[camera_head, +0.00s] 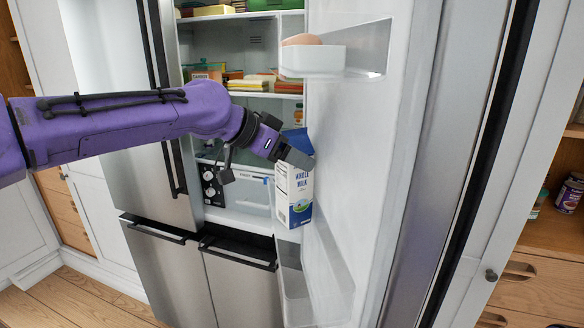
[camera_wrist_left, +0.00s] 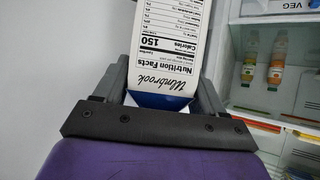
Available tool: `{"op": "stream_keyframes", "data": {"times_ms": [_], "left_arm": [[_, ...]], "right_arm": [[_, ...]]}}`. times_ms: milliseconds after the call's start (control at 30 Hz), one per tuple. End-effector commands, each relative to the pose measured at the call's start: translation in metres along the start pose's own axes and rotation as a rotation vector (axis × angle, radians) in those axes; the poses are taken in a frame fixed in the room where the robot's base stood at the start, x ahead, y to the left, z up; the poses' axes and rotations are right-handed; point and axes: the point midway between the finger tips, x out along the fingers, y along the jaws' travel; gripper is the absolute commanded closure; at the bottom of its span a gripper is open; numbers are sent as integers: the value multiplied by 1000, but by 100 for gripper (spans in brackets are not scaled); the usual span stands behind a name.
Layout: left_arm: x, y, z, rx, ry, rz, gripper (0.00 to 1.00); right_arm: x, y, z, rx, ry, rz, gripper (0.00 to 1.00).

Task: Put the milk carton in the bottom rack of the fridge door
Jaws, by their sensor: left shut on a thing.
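The milk carton (camera_head: 294,192) is white and blue with "WHOLE MILK" on its front. It hangs roughly upright, slightly tilted, inside the open fridge door. My left gripper (camera_head: 287,150) is shut on its upper part. The left wrist view shows the carton (camera_wrist_left: 172,45) between the two fingers, with its nutrition label facing the camera. The bottom door rack (camera_head: 318,290) is a white tray below the carton, with its visible part empty. The carton's base appears above and behind the rack's near part; the exact gap cannot be told. My right gripper is not in view.
An upper door rack (camera_head: 312,62) holds a brown rounded thing, perhaps an egg. The fridge door (camera_head: 370,170) stands open on the right. Fridge shelves (camera_head: 262,95) with boxes and packs lie behind my left arm. Bottles (camera_wrist_left: 276,65) show in the left wrist view.

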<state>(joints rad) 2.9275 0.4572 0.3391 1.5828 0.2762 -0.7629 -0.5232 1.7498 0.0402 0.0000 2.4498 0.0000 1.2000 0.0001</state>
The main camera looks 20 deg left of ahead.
Motion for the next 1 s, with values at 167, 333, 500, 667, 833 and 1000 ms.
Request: {"op": "stream_keyframes", "data": {"times_ms": [167, 333, 500, 667, 833, 1000], "left_arm": [[-2, 0, -2, 1, 5, -1, 100], [0, 0, -1, 0, 5, 0, 100], [2, 0, 2, 0, 0, 1, 4], [1, 0, 2, 0, 0, 1, 4], [-2, 0, -2, 0, 2, 0, 4], [-27, 0, -2, -3, 6, 7, 4]], "right_arm": [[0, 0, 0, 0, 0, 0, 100], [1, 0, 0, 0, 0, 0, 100], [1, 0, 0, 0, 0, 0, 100], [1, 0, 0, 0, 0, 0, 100], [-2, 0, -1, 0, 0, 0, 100], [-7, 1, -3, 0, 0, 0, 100]]}}
